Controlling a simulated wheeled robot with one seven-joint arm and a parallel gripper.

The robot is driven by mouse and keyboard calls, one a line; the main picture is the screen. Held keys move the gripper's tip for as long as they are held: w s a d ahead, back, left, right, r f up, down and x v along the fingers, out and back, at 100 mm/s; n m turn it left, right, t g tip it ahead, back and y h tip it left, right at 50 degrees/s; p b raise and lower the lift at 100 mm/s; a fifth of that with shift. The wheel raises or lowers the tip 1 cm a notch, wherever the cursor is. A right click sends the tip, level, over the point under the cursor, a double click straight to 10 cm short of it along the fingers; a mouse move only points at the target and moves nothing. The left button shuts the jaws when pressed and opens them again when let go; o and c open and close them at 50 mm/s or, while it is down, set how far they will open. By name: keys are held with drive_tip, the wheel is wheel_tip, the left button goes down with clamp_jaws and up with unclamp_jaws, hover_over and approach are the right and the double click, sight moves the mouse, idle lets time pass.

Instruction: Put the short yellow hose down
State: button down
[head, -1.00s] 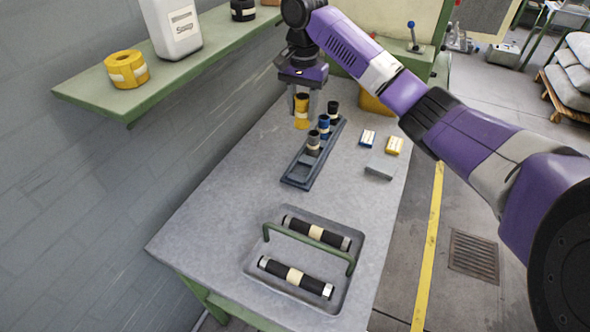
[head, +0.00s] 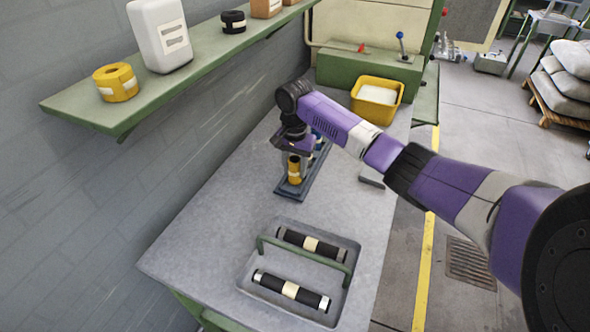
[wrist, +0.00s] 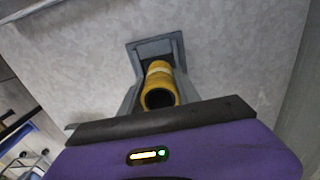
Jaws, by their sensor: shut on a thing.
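The short yellow hose (head: 295,171) stands about upright in my gripper (head: 293,167), over the near end of the dark blue-grey rack (head: 285,190). In the wrist view the hose (wrist: 159,84) shows its open dark top end and a pale band. The near end of the rack (wrist: 132,50) lies just beyond it, with a hollow compartment there. I cannot tell whether the hose's lower end is inside the compartment or just above it. My gripper and arm hide most of the rack; a bit of a blue hose (head: 317,136) shows behind.
A grey tray (head: 343,262) with a green handle and two black hoses stands at the front of the table (head: 205,225). A yellow bin (head: 378,98) stands at the back. A green shelf (head: 82,107) with a yellow roll and a white jug overhangs the left.

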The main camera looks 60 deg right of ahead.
drive_tip(key=shift+f, duration=0.6)
drive_tip(key=shift+f, duration=0.15)
drive_tip(key=c, duration=0.9)
unclamp_jaws()
drive_tip(key=shift+o, duration=0.2)
wheel_tip(320, 180, up, 12)
drive_tip(key=b, duration=0.1)
drive_tip(key=shift+r, duration=0.2)
